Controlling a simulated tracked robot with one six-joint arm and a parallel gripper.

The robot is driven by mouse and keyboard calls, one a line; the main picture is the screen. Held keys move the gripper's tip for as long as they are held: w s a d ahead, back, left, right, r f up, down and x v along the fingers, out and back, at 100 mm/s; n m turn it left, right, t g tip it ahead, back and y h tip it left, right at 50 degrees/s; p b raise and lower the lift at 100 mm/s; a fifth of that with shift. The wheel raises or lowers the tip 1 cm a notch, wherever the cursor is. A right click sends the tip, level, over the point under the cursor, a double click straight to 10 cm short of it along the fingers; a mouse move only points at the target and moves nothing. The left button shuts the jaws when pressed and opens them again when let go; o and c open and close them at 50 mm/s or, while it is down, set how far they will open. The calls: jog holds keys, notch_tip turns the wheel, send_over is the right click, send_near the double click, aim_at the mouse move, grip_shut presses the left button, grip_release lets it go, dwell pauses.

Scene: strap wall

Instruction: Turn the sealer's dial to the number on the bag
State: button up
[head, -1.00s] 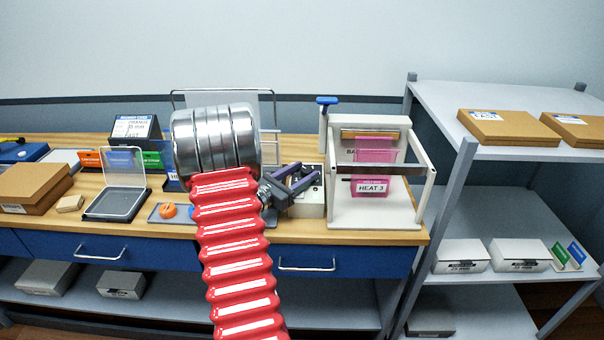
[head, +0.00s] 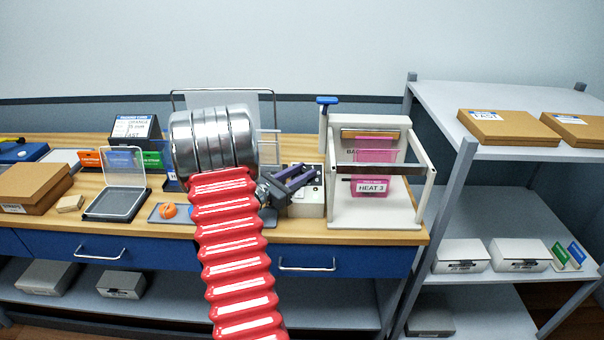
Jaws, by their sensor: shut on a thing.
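The sealer (head: 408,210) is a pale frame on the bench, right of my gripper. A pink bag (head: 374,160) hangs in it, and its white label reads "HEAT 3". A small pale control box (head: 308,204) with dark marks on its top stands just left of the frame. My gripper (head: 314,172) reaches over this box from the left, with its purple-grey fingers shut on the dial. The fingers hide the dial, so I cannot read its pointer or setting.
A blue-topped post (head: 327,101) stands close behind my gripper. A clear-lidded tray (head: 117,203), an orange item (head: 168,211) and a cardboard box (head: 34,189) lie on the bench to the left. A grey shelf unit (head: 490,200) stands at right.

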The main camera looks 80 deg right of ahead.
jog(key=shift+w+d+r+m+g+y, duration=0.1)
jog(key=shift+m+g+y, duration=0.65)
jog(key=shift+m+y, duration=0.1)
jog(key=shift+w+d+f+m+g+y, duration=0.1)
jog(key=shift+d+m+g+y, duration=0.05)
jog(key=shift+m+g+y, duration=0.65)
jog(key=shift+w+d+r+m+g+y, duration=0.1)
jog(key=shift+m+g+y, duration=0.65)
jog(key=shift+y, duration=0.1)
jog(key=o, duration=1)
jog(key=shift+o, duration=0.2)
jog(key=shift+w+a, duration=0.1)
jog(key=f+v, duration=0.1)
jog(key=v, duration=1.2)
jog(key=shift+w+a+r, duration=0.2)
jog(key=shift+w+r, duration=0.05)
jog(key=shift+r, duration=0.1)
